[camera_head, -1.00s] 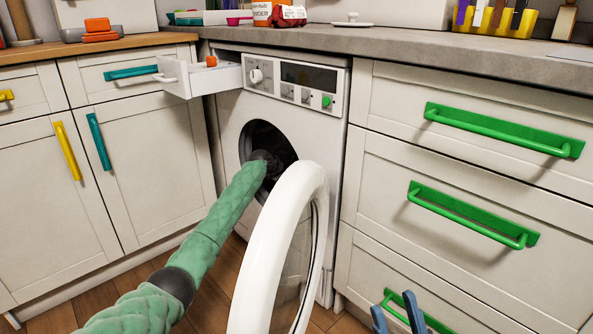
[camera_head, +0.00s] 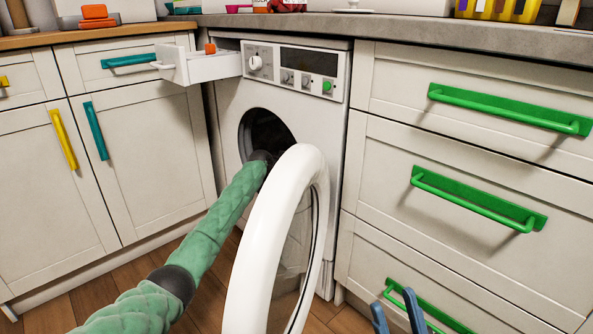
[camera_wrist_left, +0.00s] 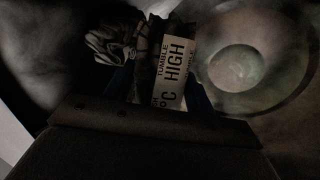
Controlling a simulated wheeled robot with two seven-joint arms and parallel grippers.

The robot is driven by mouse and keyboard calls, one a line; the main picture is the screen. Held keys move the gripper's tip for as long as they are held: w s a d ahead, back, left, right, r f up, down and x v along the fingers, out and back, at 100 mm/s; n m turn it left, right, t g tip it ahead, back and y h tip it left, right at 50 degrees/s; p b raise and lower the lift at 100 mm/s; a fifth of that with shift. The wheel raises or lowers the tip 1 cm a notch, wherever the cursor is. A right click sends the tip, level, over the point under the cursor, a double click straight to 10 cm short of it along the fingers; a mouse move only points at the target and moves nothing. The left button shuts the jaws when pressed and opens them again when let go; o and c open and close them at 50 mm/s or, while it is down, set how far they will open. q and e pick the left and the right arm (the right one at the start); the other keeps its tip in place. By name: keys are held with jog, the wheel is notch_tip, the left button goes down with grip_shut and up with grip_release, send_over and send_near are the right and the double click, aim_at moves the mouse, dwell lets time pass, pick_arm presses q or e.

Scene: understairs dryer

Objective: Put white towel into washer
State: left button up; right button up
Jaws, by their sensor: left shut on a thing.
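The washer (camera_head: 333,135) stands under the counter with its round white door (camera_head: 262,258) swung open. My left arm reaches through its round opening (camera_head: 268,130), and the left gripper is hidden in the head view. In the left wrist view my left gripper (camera_wrist_left: 158,88) is shut on bunched cloth (camera_wrist_left: 122,42) inside the dark drum. The cloth looks grey in the shade and carries a pale care label (camera_wrist_left: 174,72) with printing; I take it to be the towel. My right gripper (camera_head: 394,302) is low at the bottom right, open and empty.
The washer's small drawer (camera_head: 205,68) is pulled out at its top left. Drawers with green handles (camera_head: 478,200) stand on the right, close to my right gripper. Cabinets (camera_head: 150,160) are on the left. The open door stands just right of my left arm.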

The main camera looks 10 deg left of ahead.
pick_arm(q)
jog(key=shift+f+b, duration=0.35)
jog(key=shift+f, duration=0.25)
jog(key=o, duration=1.1)
jog(key=shift+r, duration=0.1)
notch_tip(320, 180, up, 8)
jog(key=p, duration=0.6)
jog(key=s+a+r+p, duration=0.1)
jog(key=s+a+p, duration=0.5)
jog(key=s+a, duration=0.3)
jog(key=s+a+r+p, duration=0.1)
jog(key=s+a+p, duration=0.5)
jog(key=s, duration=0.7)
jog(key=a, duration=0.2)
jog(key=shift+s+a+r+p, duration=0.25)
jog(key=shift+s+a+p, duration=0.05)
jog(key=shift+s+a, duration=0.05)
